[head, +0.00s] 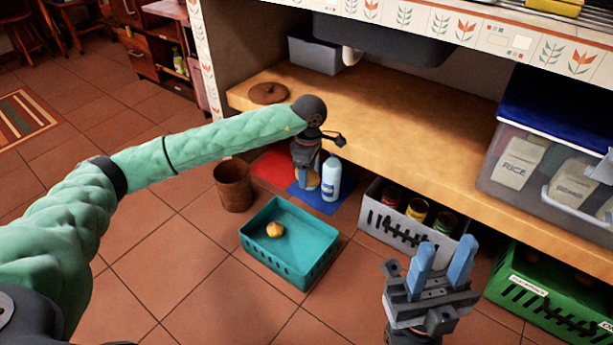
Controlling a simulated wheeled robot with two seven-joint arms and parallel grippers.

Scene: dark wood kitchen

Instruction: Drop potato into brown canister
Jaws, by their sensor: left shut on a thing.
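The brown canister (233,187) stands open on the floor, left of the teal basket. My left gripper (306,182) points down to the right of the canister and is shut on a tan potato (313,181), partly hidden by the fingers. It is above the blue and red mats, beside a bottle. Another tan potato (275,229) lies in the teal basket (318,272). My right gripper (441,262) is at the lower right, fingers up, open and empty.
A white and blue bottle (331,178) stands close to my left gripper. A grey crate with cans (387,239) and a green crate (545,308) are at right. A brown lid (268,93) lies on the wooden shelf (400,118). Floor left of the canister is clear.

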